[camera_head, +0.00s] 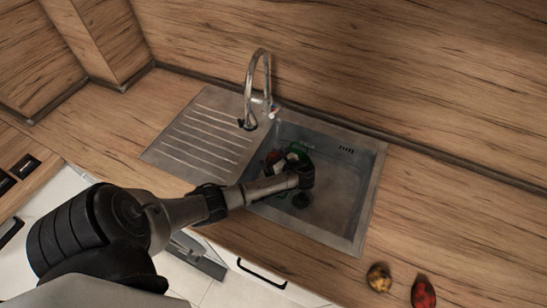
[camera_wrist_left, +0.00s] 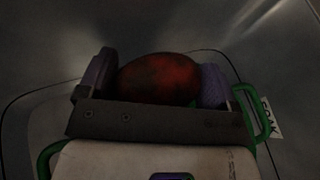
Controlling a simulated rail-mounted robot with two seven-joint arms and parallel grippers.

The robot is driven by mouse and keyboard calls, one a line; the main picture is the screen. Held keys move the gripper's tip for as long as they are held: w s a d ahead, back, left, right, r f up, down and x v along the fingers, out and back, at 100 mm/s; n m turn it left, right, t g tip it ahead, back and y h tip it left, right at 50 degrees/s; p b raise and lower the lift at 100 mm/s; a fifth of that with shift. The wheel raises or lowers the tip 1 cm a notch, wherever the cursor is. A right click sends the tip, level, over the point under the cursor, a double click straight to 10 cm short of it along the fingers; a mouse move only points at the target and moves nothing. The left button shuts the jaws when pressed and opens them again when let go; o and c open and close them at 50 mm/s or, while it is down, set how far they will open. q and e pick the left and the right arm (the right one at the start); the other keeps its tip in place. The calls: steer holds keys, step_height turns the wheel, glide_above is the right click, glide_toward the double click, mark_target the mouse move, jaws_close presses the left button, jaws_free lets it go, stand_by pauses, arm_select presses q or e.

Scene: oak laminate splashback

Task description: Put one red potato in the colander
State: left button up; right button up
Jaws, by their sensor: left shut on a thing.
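My left gripper (camera_head: 280,158) is down inside the sink, at the end of my left arm. In the left wrist view its two purple-grey fingers (camera_wrist_left: 157,84) are shut on a dark red, mottled red potato (camera_wrist_left: 158,77), one finger on each side. In the head view only a small red patch shows there, partly hidden by the gripper. Green loops stand at both sides of the gripper in the wrist view. My right gripper is not in view.
The metal sink (camera_head: 372,190) has a ribbed drainboard (camera_head: 203,140) on its left and a curved tap (camera_head: 260,62) behind. A yellow-brown rounded item (camera_head: 379,277) and a red one (camera_head: 423,292) lie on the wooden counter at front right. The right counter is otherwise clear.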

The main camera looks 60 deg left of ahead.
arm_select(q)
steer(key=shift+f, duration=0.15)
steer(key=o, duration=0.9)
steer(key=shift+c, duration=0.2)
steer(key=shift+r, duration=0.4)
steer(key=p+v, duration=0.1)
steer(key=v, duration=1.1)
steer(key=shift+r+p, duration=0.3)
steer(key=shift+p, duration=0.05)
